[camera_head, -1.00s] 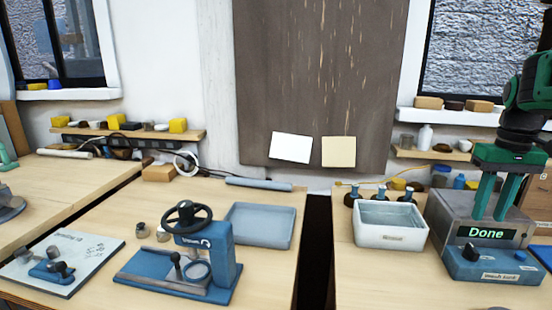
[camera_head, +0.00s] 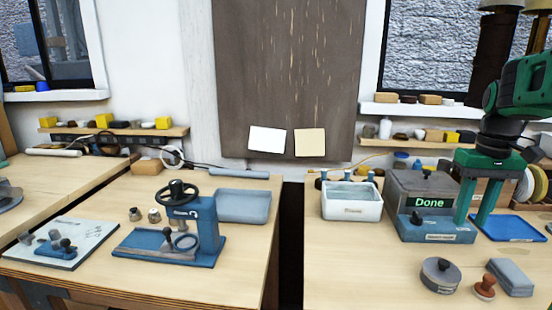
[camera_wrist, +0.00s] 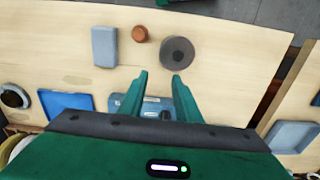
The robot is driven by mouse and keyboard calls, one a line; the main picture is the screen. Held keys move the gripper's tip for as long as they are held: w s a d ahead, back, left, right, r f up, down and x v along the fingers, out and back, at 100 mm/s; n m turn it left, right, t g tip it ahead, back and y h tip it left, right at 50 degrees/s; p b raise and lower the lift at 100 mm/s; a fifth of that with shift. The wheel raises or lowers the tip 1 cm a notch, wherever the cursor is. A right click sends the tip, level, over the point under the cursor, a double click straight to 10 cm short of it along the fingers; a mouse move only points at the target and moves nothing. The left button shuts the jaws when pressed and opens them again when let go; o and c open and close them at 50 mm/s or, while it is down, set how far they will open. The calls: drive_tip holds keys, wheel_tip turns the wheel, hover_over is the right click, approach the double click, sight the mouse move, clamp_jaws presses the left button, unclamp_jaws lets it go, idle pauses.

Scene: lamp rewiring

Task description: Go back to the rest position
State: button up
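My gripper (camera_head: 473,215) hangs at the right in the head view, fingers pointing down, just in front of the grey and blue box whose screen reads "Done" (camera_head: 429,202). The two green fingers stand apart with nothing between them. In the wrist view my gripper (camera_wrist: 159,80) is also open and empty, with part of the blue base (camera_wrist: 150,106) visible between and behind the fingers. No rest position mark shows.
A round dark tin (camera_head: 440,275), a brown stamp (camera_head: 485,287) and a grey-blue block (camera_head: 511,277) lie at the right bench's front. A white bin (camera_head: 352,205) and blue tray (camera_head: 508,228) flank the box. A blue press (camera_head: 180,228) stands on the left bench. A dark gap separates the benches.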

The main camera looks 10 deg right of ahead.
drive_tip(key=s+a+f+m, duration=0.1)
drive_tip(key=s+a+f, duration=0.4)
drive_tip(key=s, duration=0.3)
drive_tip(key=s+a+f+m, duration=0.2)
drive_tip(key=s+a+f, duration=0.3)
drive_tip(key=s, duration=0.3)
drive_tip(key=shift+s+a+f, duration=0.15)
drive_tip(key=shift+a+f, duration=0.25)
